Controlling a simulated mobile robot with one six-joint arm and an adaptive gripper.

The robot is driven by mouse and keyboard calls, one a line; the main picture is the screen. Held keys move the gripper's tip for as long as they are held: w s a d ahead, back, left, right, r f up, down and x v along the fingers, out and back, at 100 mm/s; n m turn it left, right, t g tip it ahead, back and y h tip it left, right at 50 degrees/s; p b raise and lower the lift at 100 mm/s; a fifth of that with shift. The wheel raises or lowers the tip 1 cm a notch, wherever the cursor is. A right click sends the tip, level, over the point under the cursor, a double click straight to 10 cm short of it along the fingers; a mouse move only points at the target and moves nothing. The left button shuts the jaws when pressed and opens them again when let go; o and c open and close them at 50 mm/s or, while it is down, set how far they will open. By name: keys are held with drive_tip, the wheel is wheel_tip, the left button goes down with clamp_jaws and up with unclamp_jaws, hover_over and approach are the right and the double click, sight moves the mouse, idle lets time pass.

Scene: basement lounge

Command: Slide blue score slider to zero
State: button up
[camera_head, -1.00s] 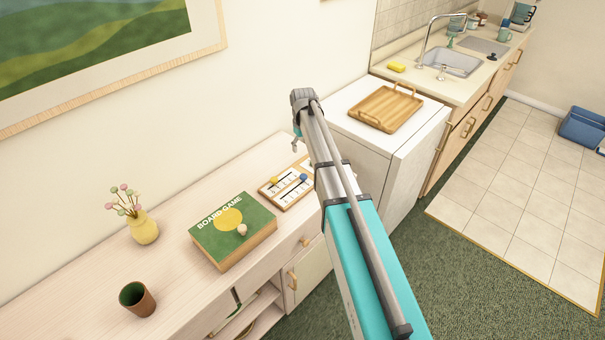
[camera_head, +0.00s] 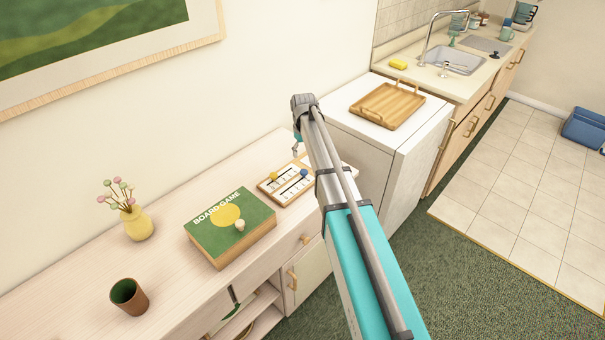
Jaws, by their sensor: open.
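The score board (camera_head: 270,195) lies on the wooden sideboard, a small wood-edged panel with white tracks. A blue slider (camera_head: 304,173) sits on the track nearer the right end, close beside my arm. A yellow slider (camera_head: 273,176) sits on the other track, farther left. My gripper (camera_head: 297,147) hangs from the arm's end above the back of the sideboard, beyond the board. It is open and mostly hidden by my arm, and I see nothing in it. My arm also covers the area just right of the board.
A green board game box (camera_head: 215,215) with a small pale piece on it lies left of the board. A yellow vase (camera_head: 137,224) and a brown cup (camera_head: 128,297) stand farther left. A white cabinet with a wooden tray (camera_head: 387,105) stands right of the sideboard.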

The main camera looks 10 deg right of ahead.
sight(304, 171)
drive_tip(key=shift+f+b, duration=4.05)
drive_tip(key=shift+f, duration=0.3)
clamp_jaws()
